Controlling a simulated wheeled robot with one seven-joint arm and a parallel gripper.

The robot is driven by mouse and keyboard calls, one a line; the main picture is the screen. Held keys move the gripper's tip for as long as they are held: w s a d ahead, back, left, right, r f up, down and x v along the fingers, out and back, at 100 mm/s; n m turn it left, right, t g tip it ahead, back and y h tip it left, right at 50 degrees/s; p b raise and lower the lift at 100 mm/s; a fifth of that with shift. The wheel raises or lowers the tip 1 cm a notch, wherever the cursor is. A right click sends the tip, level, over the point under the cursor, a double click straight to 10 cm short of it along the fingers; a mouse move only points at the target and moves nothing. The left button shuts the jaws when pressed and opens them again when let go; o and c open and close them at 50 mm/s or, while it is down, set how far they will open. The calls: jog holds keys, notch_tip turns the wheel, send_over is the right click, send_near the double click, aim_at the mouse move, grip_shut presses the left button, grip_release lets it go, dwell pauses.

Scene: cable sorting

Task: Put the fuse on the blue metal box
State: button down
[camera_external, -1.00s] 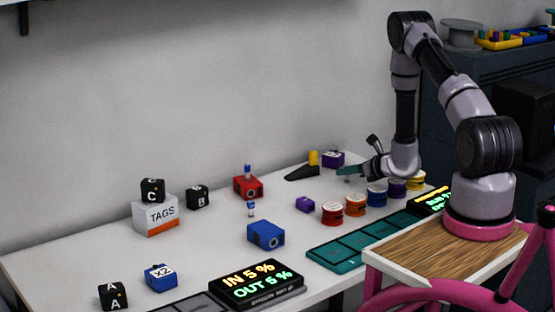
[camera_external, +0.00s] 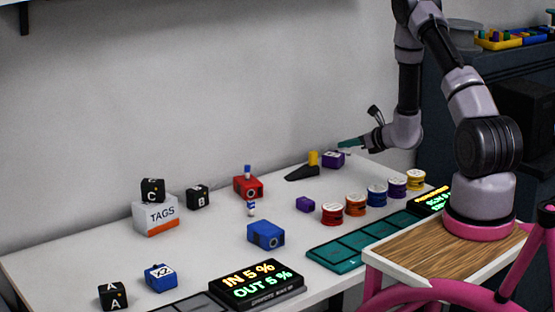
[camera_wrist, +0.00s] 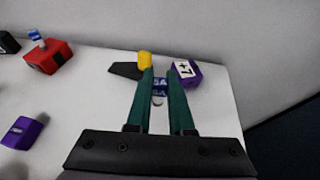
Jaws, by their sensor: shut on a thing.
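My gripper (camera_wrist: 160,85) is shut on a small blue-and-white piece, the fuse (camera_wrist: 158,89), between its green fingers. In the external view my gripper (camera_external: 345,144) is raised above the far right of the table; the fuse cannot be made out there. The blue metal box (camera_external: 265,233) sits on the middle of the table, well left of my gripper and nearer the camera. It is out of the wrist view. A small blue-and-white piece (camera_external: 251,208) stands at its back edge; I cannot tell whether it touches the box.
A red box (camera_external: 248,187) with a blue-topped piece, a black wedge with a yellow knob (camera_external: 313,158) and purple blocks (camera_external: 334,159) (camera_external: 305,204) stand around. Several spools (camera_external: 355,203) line the right. The TAGS box (camera_external: 155,216) is left. Table is clear between red box and wedge.

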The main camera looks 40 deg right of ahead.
jog(key=shift+r, duration=0.65)
jog(key=shift+w+a+r, duration=0.1)
jog(key=shift+a, duration=0.35)
jog(key=a+r+n+g+y, duration=0.15)
jog(key=a+n+y, duration=0.3)
jog(key=a, duration=0.95)
notch_tip(320, 180, up, 3)
jog(key=n+g+y, duration=0.8)
jog(key=n+g, duration=0.4)
send_over(265, 227)
jog(key=shift+n, duration=0.25)
notch_tip(265, 227, down, 5)
jog(key=shift+f, duration=2.5)
jog(key=shift+f, duration=0.1)
